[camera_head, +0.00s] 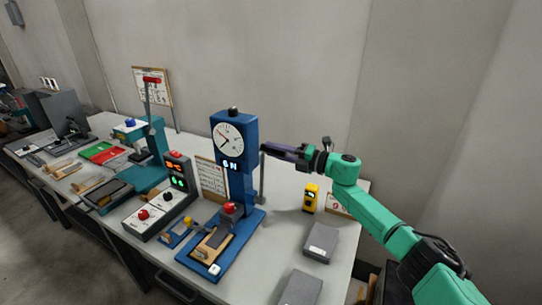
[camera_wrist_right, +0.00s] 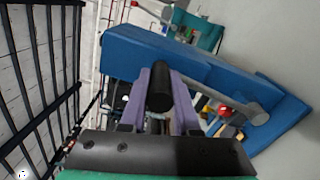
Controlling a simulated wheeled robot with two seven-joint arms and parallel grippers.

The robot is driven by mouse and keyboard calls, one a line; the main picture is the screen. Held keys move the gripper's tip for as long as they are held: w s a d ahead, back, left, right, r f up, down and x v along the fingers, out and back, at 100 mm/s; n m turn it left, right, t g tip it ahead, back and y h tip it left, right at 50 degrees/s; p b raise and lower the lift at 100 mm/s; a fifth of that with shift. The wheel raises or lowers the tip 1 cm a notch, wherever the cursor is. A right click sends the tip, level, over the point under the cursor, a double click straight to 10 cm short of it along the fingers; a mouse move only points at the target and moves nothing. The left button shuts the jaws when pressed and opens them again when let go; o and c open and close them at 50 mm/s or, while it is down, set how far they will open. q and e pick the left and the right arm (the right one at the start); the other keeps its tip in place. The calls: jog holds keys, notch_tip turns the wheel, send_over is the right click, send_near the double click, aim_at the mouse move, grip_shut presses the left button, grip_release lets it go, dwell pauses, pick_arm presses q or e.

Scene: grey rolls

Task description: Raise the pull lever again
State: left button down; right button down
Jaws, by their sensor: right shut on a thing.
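A blue press-like machine (camera_head: 239,185) with a round dial (camera_head: 229,139) stands on the bench. Its grey pull lever (camera_head: 262,182) runs nearly upright along the right side of the column. In the right wrist view the lever rod (camera_wrist_right: 225,97) leads to a round hub, and its black grip (camera_wrist_right: 160,90) lies between the purple fingers. The grip is mostly hidden in the head view. My left gripper is not in view.
A control box (camera_head: 165,205) with lit displays stands left of the machine, and a teal press (camera_head: 150,160) stands farther left. A yellow device (camera_head: 310,198) and grey blocks (camera_head: 320,242) lie to the right. A wall is close behind the bench.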

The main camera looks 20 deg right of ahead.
jog(key=shift+w+d+m, duration=0.4)
jog(key=shift+d, duration=0.1)
jog(key=c, duration=0.7)
grip_release()
jog(key=shift+o, duration=0.2)
jog(key=shift+w+d+f, duration=0.1)
jog(key=b+v, duration=0.6)
jog(key=v, duration=0.8)
jog(key=shift+s, duration=0.25)
